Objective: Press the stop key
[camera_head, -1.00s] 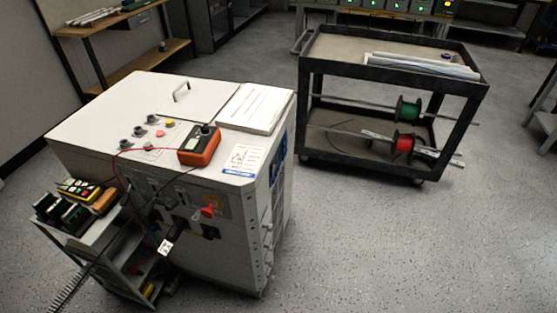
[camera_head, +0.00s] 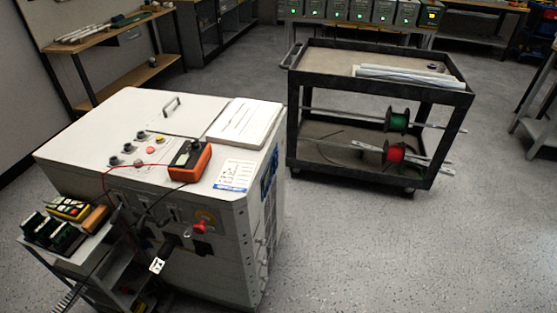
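A white cabinet (camera_head: 95,120) stands at the left with a group of knobs and buttons on its top. A red knob (camera_head: 203,224) sticks out of the cabinet's front. A yellow handheld control (camera_head: 69,208) with small coloured keys lies on a small cart left of the cabinet. Key labels are too small to read, so I cannot tell which is the stop key. Neither of my grippers is in view.
A black cart (camera_head: 377,95) with red and green spools stands behind right. Floor at the right front is clear.

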